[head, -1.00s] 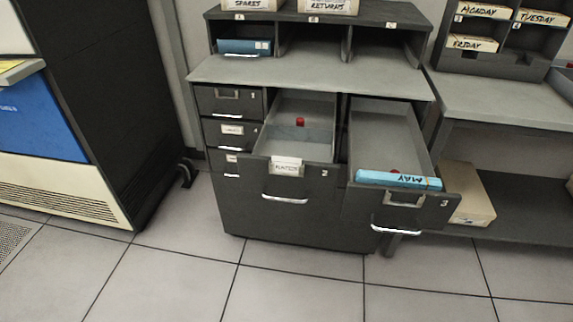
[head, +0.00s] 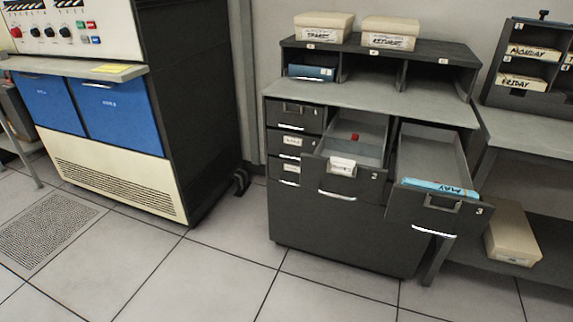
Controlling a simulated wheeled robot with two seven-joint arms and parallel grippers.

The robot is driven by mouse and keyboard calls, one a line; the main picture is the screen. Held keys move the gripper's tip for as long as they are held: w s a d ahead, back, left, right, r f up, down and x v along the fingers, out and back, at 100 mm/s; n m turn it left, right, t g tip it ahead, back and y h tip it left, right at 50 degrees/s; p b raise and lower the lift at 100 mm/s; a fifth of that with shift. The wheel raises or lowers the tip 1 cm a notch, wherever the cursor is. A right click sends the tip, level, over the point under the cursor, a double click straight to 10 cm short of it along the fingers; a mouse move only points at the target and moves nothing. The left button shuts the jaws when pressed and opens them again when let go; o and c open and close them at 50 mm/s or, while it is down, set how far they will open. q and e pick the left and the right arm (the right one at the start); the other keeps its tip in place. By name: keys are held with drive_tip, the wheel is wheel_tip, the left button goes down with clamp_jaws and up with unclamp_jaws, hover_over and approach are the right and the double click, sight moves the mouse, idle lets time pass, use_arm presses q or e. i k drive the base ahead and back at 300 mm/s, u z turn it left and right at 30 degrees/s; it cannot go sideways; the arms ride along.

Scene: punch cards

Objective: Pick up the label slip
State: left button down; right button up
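A white slip (head: 342,164) stands at the front edge of open drawer 2 (head: 352,186), over its label holder. Its writing is too small to read now. A flat yellow slip (head: 111,69) lies on the shelf of the white and blue machine on the left. I cannot tell which of them is the label slip. Open drawer 3 (head: 432,214) has a holder with no slip showing in it. Neither of my grippers is in view.
Drawer 2 holds a small red object (head: 355,137). A blue bundle marked MAY (head: 440,187) lies across the front of drawer 3. Both drawers jut out from the dark cabinet (head: 340,240). A beige box (head: 512,235) sits lower right. The floor in front is clear.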

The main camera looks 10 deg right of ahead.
sight(339, 165)
drive_tip(key=u, duration=1)
drive_tip(key=i, duration=1.3)
drive_tip(key=z, duration=0.6)
